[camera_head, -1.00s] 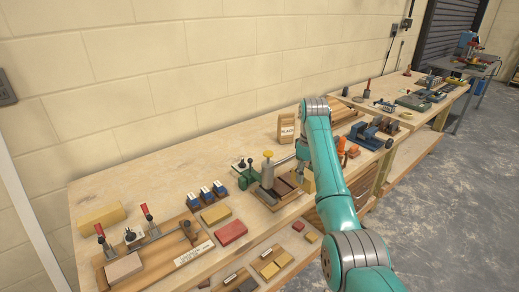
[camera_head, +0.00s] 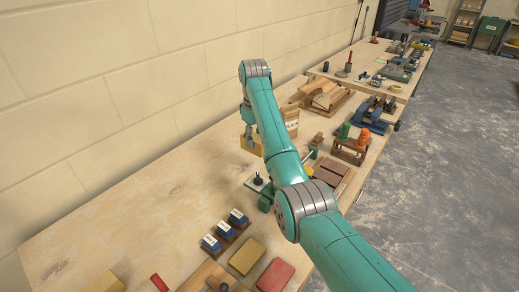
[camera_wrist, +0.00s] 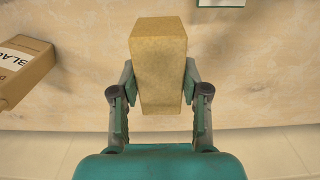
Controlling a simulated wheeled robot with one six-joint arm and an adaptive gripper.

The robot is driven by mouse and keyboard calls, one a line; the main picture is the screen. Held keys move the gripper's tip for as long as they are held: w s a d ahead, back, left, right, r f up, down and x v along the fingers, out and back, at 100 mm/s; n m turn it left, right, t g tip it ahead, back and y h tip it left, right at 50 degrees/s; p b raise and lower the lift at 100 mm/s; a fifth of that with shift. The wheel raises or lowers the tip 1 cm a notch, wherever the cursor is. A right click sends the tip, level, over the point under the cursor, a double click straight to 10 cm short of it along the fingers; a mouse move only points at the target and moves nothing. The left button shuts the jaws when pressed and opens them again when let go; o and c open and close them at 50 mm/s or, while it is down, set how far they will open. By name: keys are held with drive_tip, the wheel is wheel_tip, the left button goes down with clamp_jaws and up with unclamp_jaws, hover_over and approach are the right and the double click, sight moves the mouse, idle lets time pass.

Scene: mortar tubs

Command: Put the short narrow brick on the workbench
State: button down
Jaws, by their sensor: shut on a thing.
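A yellow block-shaped brick (camera_wrist: 158,62) is held upright between the fingers of my gripper (camera_wrist: 160,82) in the wrist view. The fingers press on its two sides. In the head view the same brick (camera_head: 247,146) shows under the end of my arm, above or at the workbench (camera_head: 150,185), near its back edge by the wall. I cannot tell whether its lower end touches the bench top. My forearm hides part of the bench in the head view.
A labelled tan package (camera_wrist: 22,70) stands close to the brick, also in the head view (camera_head: 291,118). The bench's left back area is clear.

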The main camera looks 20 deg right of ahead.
drive_tip(key=shift+w+a+f, duration=0.15)
drive_tip(key=shift+w, duration=0.05)
drive_tip(key=shift+f, duration=0.4)
wheel_tip(320, 180, down, 9)
drive_tip(key=shift+r, duration=0.1)
drive_tip(key=c, duration=0.6)
unclamp_jaws()
